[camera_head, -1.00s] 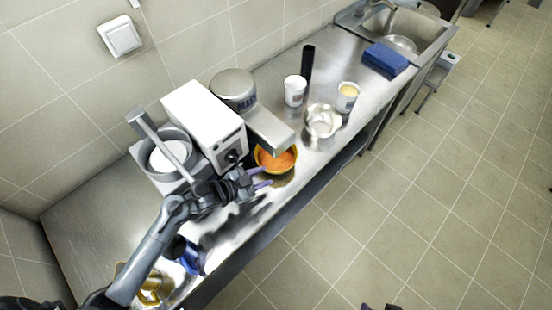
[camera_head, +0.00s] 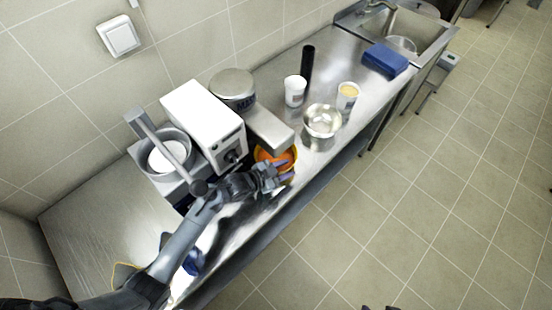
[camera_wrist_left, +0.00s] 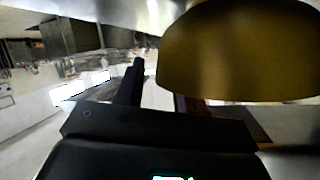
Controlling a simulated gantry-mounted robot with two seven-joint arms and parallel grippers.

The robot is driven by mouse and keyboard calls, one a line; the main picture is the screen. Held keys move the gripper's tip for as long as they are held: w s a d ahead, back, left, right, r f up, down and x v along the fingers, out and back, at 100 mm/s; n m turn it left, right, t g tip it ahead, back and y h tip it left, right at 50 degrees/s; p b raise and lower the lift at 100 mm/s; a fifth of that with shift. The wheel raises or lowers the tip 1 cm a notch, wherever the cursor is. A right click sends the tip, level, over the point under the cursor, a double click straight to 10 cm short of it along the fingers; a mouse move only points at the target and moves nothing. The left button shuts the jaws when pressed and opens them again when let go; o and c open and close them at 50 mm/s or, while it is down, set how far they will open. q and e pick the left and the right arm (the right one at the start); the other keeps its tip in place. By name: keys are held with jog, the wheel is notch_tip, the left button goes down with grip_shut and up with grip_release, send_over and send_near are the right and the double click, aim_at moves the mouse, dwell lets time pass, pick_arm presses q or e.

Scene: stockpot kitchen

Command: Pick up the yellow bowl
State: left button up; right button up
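The yellow bowl (camera_head: 262,153) stands on the steel counter beside the white machine, with orange contents inside. My left gripper (camera_head: 284,171) is at the bowl's near side, its fingers apart and overlapping the bowl in the head view. In the left wrist view the bowl's dark yellow outer wall (camera_wrist_left: 235,55) fills the upper right. There one finger stands clear to the left of the bowl and the other is partly hidden by it. I cannot tell whether the fingers touch the bowl. Only dark tips of my right gripper (camera_head: 380,307) show at the bottom edge.
The white machine (camera_head: 204,112) has a steel part projecting close above the bowl. A steel bowl (camera_head: 322,121), white tubs (camera_head: 295,91) and a black cylinder (camera_head: 308,62) stand farther along. A blue block (camera_head: 385,60) lies near the sink. The counter's front edge is close to the bowl.

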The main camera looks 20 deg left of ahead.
pick_arm(q)
jog(key=shift+w+d+f, duration=0.1)
jog(key=shift+w+d, duration=0.05)
jog(key=shift+w, duration=0.05)
grip_shut()
dwell(1.4)
